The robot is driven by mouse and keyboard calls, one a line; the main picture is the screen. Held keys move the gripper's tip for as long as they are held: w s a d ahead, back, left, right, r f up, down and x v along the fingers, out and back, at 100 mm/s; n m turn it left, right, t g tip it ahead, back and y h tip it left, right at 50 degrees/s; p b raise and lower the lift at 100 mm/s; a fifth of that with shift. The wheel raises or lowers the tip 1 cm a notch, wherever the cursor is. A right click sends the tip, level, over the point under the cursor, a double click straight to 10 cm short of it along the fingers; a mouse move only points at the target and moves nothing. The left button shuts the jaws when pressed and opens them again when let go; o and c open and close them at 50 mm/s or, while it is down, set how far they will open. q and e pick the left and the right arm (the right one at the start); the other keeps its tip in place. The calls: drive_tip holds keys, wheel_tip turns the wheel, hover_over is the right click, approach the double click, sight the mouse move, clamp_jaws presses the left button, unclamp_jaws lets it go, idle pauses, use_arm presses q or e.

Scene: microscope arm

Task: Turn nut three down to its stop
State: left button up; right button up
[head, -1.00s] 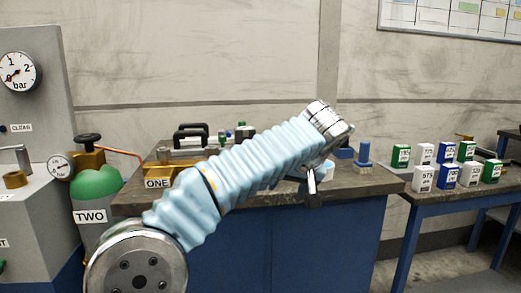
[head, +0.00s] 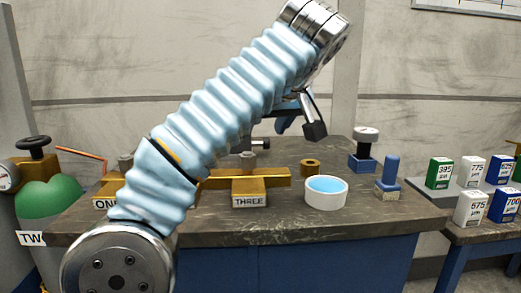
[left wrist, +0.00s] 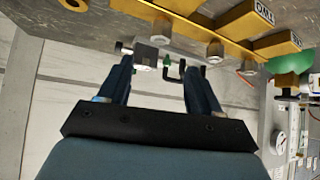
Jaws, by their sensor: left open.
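The brass block labelled THREE (head: 249,187) stands on the dark bench top in the head view. A grey nut-like piece (head: 247,160) shows just above and behind it; its height on any thread cannot be told. My left gripper (head: 301,122) appears above and to the right of the block, apart from it, with its fingers apart. In the left wrist view, the left gripper (left wrist: 160,75) is open with nothing between its fingers. That view shows brass bars with grey nuts, one (left wrist: 215,50) beyond the right finger; nut three cannot be identified there. My right gripper is out of view.
A white dish of blue liquid (head: 326,194), a brass ring (head: 310,168) and a blue-handled stamp-like piece (head: 388,178) stand right of the block. Block ONE (head: 105,198) is partly behind my arm. Labelled boxes (head: 470,208) stand right.

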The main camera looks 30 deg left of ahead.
sight(248, 155)
use_arm(q)
drive_tip(key=b+x, duration=0.4)
drive_tip(key=x, duration=0.9)
drive_tip(key=shift+w+a+f, duration=0.1)
drive_tip(key=shift+a+f, duration=0.15)
drive_tip(key=shift+a, duration=0.05)
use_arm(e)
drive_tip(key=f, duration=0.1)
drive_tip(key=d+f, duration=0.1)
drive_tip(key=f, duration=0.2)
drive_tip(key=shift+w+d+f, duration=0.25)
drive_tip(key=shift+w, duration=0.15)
use_arm(q)
drive_tip(key=shift+c, duration=0.2)
drive_tip(key=c, duration=0.9)
